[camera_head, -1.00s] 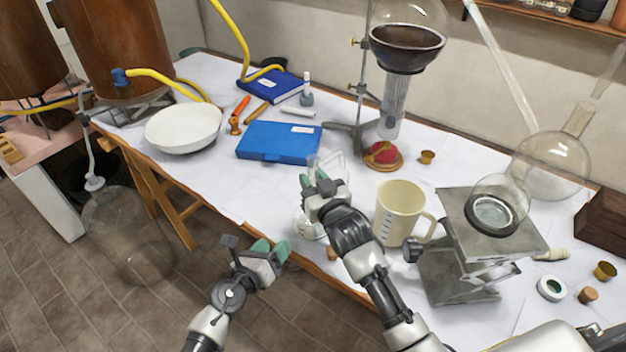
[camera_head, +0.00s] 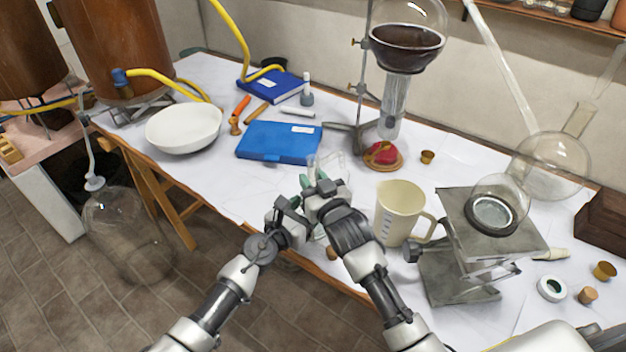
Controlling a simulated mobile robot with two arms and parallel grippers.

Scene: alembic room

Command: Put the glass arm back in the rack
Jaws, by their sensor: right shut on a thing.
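A thin, clear, bent glass piece (camera_head: 327,162), which looks like the glass arm, shows at the tip of my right gripper (camera_head: 312,181). That gripper is shut on it, above the front part of the table. The glass is faint, so its full shape and the grip point are hard to make out. My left gripper (camera_head: 284,212) is close beside the right one, on its left, over the table's front edge. Its fingers are largely hidden, and I cannot tell whether it touches the glass. I cannot make out a rack.
A blue case (camera_head: 278,142) lies behind the grippers. A cream jug (camera_head: 399,212) and a grey lab jack (camera_head: 455,270) stand to the right. A metal stand (camera_head: 352,136) and a red item on a wooden disc (camera_head: 382,154) are behind. The cloth left of my grippers is clear.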

